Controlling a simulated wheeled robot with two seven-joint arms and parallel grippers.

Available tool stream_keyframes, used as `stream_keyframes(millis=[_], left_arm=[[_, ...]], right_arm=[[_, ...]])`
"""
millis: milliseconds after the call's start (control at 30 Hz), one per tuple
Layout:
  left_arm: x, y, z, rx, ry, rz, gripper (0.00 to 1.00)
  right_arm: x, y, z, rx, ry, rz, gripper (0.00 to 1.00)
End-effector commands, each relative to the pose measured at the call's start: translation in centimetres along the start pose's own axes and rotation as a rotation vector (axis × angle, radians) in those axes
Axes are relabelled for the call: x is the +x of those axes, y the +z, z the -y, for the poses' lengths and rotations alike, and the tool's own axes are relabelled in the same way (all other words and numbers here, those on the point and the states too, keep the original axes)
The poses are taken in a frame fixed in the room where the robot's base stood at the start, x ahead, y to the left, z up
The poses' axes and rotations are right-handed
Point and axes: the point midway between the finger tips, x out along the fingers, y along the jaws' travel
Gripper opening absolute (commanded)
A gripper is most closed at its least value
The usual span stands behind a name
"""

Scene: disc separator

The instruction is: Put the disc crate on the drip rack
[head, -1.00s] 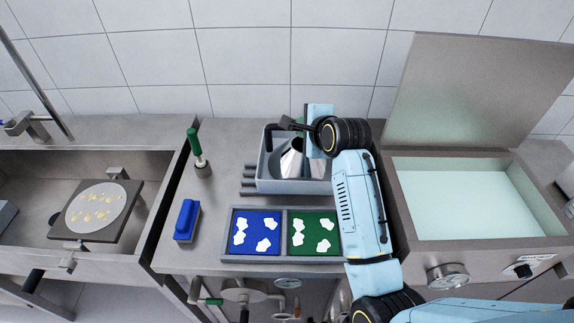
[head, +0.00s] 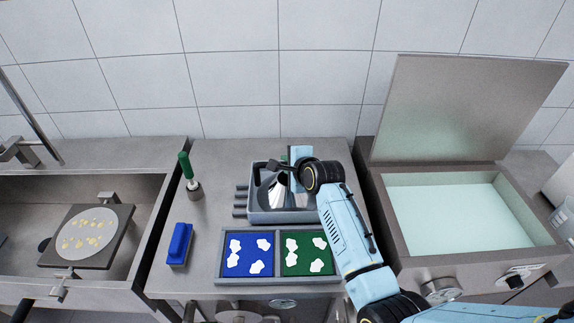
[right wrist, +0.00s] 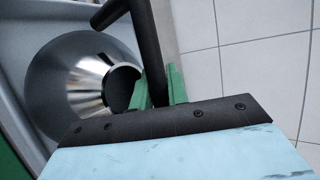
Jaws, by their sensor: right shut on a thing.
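The disc crate (head: 256,212) is a grey open box at the back of the middle counter, with a shiny cone-shaped disc (head: 272,190) inside. In the right wrist view the cone (right wrist: 75,85) sits against the grey crate wall. My right gripper (head: 292,166) is shut on the crate's black handle; its green fingers (right wrist: 160,88) clasp the black bar. Several grey bars (head: 240,201), apparently the drip rack, stick out at the crate's left side. The crate hides the rest, and I cannot tell whether it rests on them. My left gripper is not in view.
In front lies a grey tray (head: 273,231) with a blue and a green compartment holding white pieces. A blue brush (head: 180,243) and a green-handled tool (head: 186,170) stand left. A sink is at far left; an open-lidded bath (head: 455,220) is at right.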

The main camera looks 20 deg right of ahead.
Motion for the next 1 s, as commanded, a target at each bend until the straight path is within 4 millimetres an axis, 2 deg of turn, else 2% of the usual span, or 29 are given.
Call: stream_keyframes(millis=[400,433,600,867,1000], left_arm=[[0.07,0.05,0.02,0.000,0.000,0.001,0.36],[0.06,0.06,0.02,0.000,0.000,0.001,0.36],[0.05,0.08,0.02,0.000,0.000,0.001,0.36],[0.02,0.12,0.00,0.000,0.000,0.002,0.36],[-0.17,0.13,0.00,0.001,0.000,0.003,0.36]], right_arm=[[0.26,-0.02,-0.10,0.000,-0.009,0.002,0.00],[0.30,-0.09,-0.42,0.000,-0.002,0.000,0.19],[0.28,-0.09,-0.41,0.000,-0.002,0.000,0.38],[0.21,-0.06,-0.39,0.000,0.001,0.000,0.38],[-0.67,-0.02,-0.36,0.001,0.001,0.001,0.38]])
